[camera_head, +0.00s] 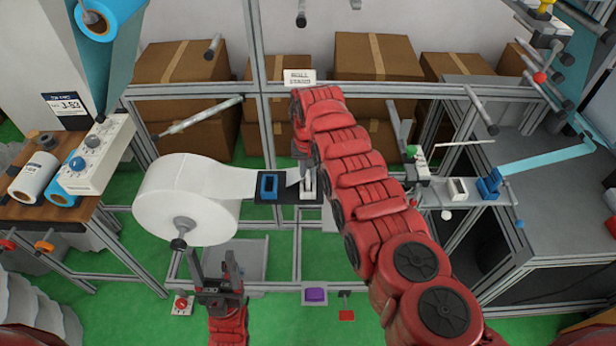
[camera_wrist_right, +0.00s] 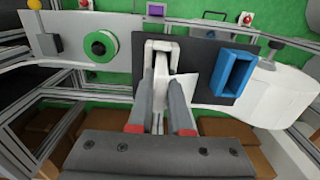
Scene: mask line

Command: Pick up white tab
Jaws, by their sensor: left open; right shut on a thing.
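The white tab (camera_head: 293,178) is a small pointed white piece at the end of the white web, on a dark plate (camera_head: 281,197) to the right of a blue frame (camera_head: 268,186). In the right wrist view the white piece (camera_wrist_right: 162,62) shows between and just beyond the fingertips. My right gripper (camera_head: 303,174) comes down over the plate and its jaws (camera_wrist_right: 164,82) are shut on the white tab; the exact contact is partly hidden by the fingers. My left gripper (camera_head: 213,264) is open and empty, below the large white roll and apart from the plate.
The large white roll (camera_head: 185,200) stands left of the plate. A metal frame with rails surrounds the work spot. A blue block (camera_head: 489,186) and a light blue strip (camera_head: 548,160) are at the right. Cardboard boxes (camera_head: 375,57) stand behind. A purple button (camera_head: 316,295) is low in front.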

